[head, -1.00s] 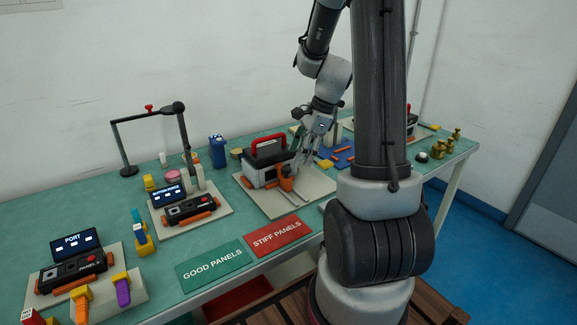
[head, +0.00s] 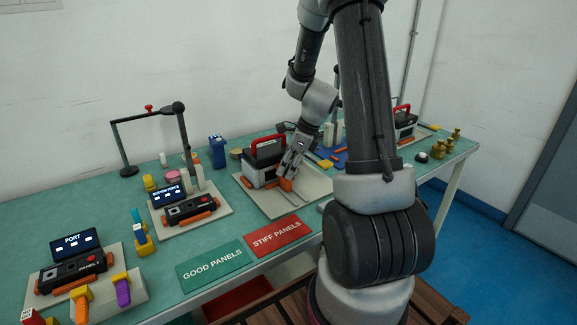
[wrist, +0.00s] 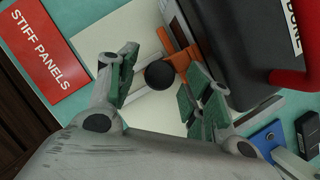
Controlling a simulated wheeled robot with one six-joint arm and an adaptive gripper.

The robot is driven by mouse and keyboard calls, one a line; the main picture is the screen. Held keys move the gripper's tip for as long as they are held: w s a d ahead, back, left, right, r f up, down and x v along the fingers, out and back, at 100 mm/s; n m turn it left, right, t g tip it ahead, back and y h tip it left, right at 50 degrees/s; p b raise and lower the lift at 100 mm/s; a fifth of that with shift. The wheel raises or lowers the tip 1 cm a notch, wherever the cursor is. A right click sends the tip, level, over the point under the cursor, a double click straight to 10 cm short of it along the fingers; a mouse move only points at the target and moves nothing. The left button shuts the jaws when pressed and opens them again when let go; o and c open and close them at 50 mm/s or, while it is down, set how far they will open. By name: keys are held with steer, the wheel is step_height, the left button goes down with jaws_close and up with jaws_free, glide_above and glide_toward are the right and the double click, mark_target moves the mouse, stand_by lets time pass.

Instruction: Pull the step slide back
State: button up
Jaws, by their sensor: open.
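The step slide is an orange piece (wrist: 178,52) with a round black knob (wrist: 159,74), at the front of a dark and white machine with a red handle. In the head view the orange slide (head: 285,184) shows just below my gripper, above two pale rails (head: 294,197) on a beige plate. My gripper (head: 289,172) is low over the slide. In the wrist view my gripper (wrist: 164,70) is open, one finger on each side of the knob, with gaps visible. Whether a fingertip touches the orange piece on the right is unclear.
The machine (head: 262,172) stands close behind my gripper. The red STIFF PANELS mat (head: 278,235) and green GOOD PANELS mat (head: 211,263) lie in front. Blue trays (head: 335,157) with orange and yellow parts are to the right. The plate in front of the slide looks clear.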

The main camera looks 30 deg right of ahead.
jaws_close()
steer(key=s, duration=0.7)
steer(key=shift+s+f, duration=0.1)
steer(key=shift+s, duration=0.2)
jaws_free()
steer(key=shift+d, duration=0.1)
steer(key=v, duration=1.2)
